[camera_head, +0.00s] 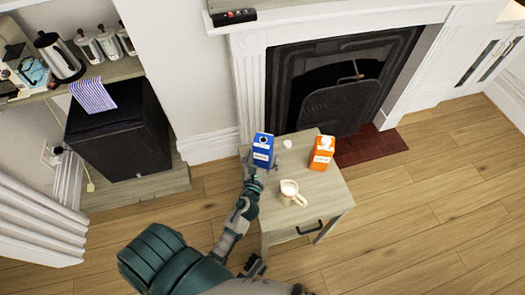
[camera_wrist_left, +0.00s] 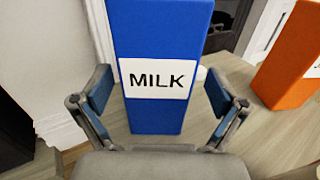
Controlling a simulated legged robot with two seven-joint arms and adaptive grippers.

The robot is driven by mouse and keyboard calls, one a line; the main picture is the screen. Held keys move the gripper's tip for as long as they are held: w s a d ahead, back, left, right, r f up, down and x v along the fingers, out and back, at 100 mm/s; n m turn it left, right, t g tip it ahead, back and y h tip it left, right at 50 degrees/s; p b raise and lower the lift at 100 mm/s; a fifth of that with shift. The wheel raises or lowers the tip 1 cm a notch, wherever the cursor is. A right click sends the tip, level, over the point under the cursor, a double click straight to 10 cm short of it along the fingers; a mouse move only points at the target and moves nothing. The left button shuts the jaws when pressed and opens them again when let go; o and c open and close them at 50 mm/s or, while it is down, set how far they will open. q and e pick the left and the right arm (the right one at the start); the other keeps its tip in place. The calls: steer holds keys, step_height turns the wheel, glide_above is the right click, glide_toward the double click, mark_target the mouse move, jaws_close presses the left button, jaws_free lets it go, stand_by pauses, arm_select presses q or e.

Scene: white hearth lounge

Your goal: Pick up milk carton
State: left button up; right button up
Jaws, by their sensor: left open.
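A blue milk carton (camera_head: 263,150) with a white label stands upright on the small wooden table (camera_head: 330,193), near its left back corner. In the left wrist view the carton (camera_wrist_left: 158,42) fills the middle, its label reading MILK. My left gripper (camera_head: 263,171) reaches in from the near side at the carton. In the left wrist view its open fingers (camera_wrist_left: 158,92) stand on either side of the carton's lower part, with visible gaps. The carton's base shows on the tabletop. My right gripper is not seen.
An orange carton (camera_head: 321,153) stands to the right on the same table, also at the right edge of the wrist view (camera_wrist_left: 294,58). A cream jug (camera_head: 290,193) stands near the front. A small white item (camera_head: 287,143) lies between the cartons. The fireplace (camera_head: 340,90) is behind.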

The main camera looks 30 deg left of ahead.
arm_select(q)
steer(key=shift+x, duration=0.95)
steer(key=shift+a+f, duration=0.1)
steer(key=shift+a, duration=0.15)
steer(key=shift+c, duration=0.8)
steer(key=shift+a, duration=0.1)
steer(key=c, duration=1.5)
steer(key=shift+d, duration=0.3)
steer(key=shift+c, duration=0.2)
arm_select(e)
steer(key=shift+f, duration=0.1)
arm_select(q)
steer(key=shift+r, duration=0.25)
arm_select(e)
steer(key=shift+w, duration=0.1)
